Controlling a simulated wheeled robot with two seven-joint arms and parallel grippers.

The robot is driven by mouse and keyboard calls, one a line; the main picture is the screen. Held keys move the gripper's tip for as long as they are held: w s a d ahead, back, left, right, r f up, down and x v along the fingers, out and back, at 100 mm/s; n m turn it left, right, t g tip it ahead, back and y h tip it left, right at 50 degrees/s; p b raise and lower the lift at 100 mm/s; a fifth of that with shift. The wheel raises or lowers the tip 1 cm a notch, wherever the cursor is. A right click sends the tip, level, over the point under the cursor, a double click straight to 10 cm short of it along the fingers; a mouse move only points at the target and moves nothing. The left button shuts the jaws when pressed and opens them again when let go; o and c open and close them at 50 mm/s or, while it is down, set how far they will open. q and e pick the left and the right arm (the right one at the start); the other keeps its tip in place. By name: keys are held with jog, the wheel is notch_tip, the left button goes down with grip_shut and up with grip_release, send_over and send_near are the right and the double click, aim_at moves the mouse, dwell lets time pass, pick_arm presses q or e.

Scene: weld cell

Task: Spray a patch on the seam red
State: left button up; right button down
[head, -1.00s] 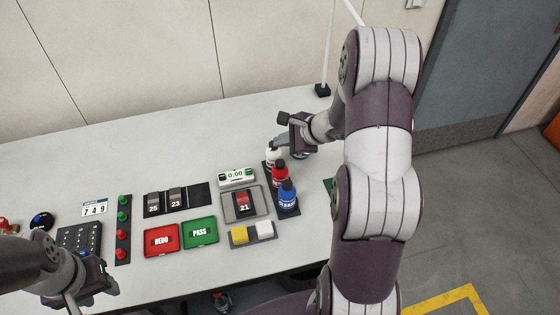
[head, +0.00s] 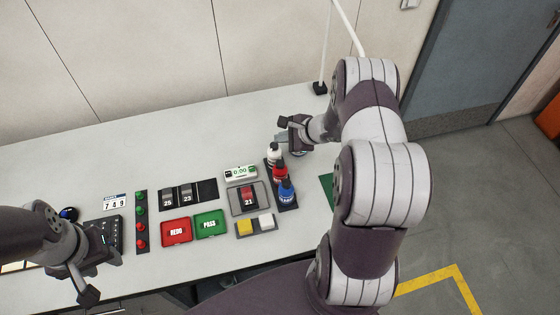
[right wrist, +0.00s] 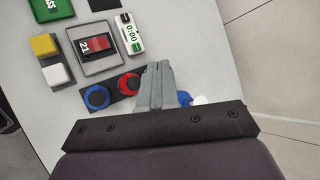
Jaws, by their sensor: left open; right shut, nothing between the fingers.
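A part marked 21 (head: 248,198) sits in a grey holder (head: 235,211); it shows a red area, also visible in the right wrist view (right wrist: 95,44). A red bottle (head: 280,172) stands between a blue bottle (head: 286,192) and a white bottle (head: 274,153) in a row right of the holder. In the right wrist view the red bottle (right wrist: 130,83) and blue bottle (right wrist: 96,97) show from above. My right gripper (head: 281,137) is shut and empty, just behind the white bottle. My left gripper (head: 101,273) is open and empty over the table's front left.
A timer (head: 240,173) reads 0:00. Parts 25 (head: 167,198) and 23 (head: 186,194) lie in a dark rack. REDO (head: 176,232) and PASS (head: 209,224) trays, yellow and white blocks (head: 245,228), and a keypad stand nearby.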

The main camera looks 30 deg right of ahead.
aim_at(282, 165)
jog(key=shift+f, duration=0.1)
notch_tip(282, 165, down, 8)
jog(key=b, duration=0.6)
jog(key=shift+f, duration=0.3)
dwell(1.5)
jog(key=shift+f+b, duration=0.4)
jog(key=shift+b, duration=0.35)
jog(key=shift+f+b, duration=0.5)
jog(key=shift+b, duration=0.15)
dwell(0.3)
dwell(0.3)
jog(key=shift+r+p, duration=0.5)
jog(key=shift+r, duration=0.4)
